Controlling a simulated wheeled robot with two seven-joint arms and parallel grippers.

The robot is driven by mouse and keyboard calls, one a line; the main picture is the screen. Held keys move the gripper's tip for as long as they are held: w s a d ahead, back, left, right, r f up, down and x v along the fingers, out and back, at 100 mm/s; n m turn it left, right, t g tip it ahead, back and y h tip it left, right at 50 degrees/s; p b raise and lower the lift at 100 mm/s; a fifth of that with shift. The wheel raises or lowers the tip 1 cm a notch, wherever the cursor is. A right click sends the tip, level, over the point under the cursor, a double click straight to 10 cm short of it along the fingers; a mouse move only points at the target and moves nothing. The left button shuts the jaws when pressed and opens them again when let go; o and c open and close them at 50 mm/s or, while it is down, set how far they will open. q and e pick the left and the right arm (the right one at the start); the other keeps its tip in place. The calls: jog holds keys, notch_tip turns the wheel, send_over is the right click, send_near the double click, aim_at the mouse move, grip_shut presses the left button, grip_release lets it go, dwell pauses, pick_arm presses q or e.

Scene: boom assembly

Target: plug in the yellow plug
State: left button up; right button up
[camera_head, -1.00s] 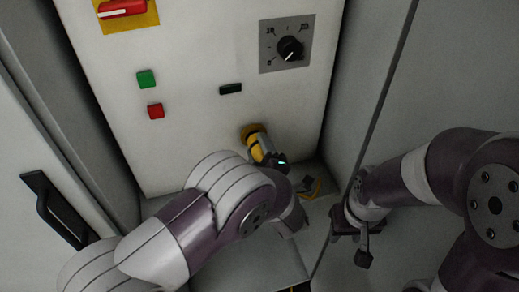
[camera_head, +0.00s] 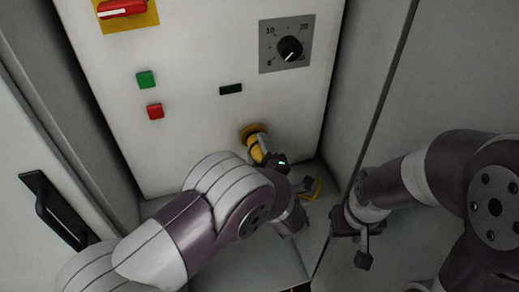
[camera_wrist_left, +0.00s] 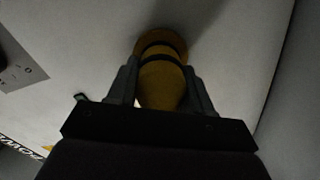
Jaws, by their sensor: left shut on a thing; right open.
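The yellow plug (camera_head: 257,152) is at the lower right of the white panel, its front end against a round yellow socket (camera_head: 252,130). In the left wrist view the plug (camera_wrist_left: 161,82) lies between the fingers, with a dark band around it, and meets the socket (camera_wrist_left: 160,40). My left gripper (camera_head: 270,156) is shut on the plug; it also shows in the left wrist view (camera_wrist_left: 161,88). How deep the plug sits in the socket cannot be told. My right gripper (camera_head: 357,240) is open and empty, at the right, away from the panel.
The panel carries a red switch (camera_head: 122,8), a green button (camera_head: 146,79), a red button (camera_head: 155,111), a small dark display (camera_head: 231,89) and a black dial (camera_head: 290,48). A yellow cable (camera_head: 316,188) lies low behind the left wrist. Grey walls stand close on both sides.

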pick_arm(q)
jog(key=shift+w+a, duration=0.15)
jog(key=shift+w, duration=0.3)
jog(key=o, duration=1.4)
jog(key=shift+c, duration=0.2)
jog(key=b+v, duration=0.1)
jog(key=v, duration=0.6)
jog(key=shift+s+b, duration=0.2)
jog(key=shift+b, duration=0.2)
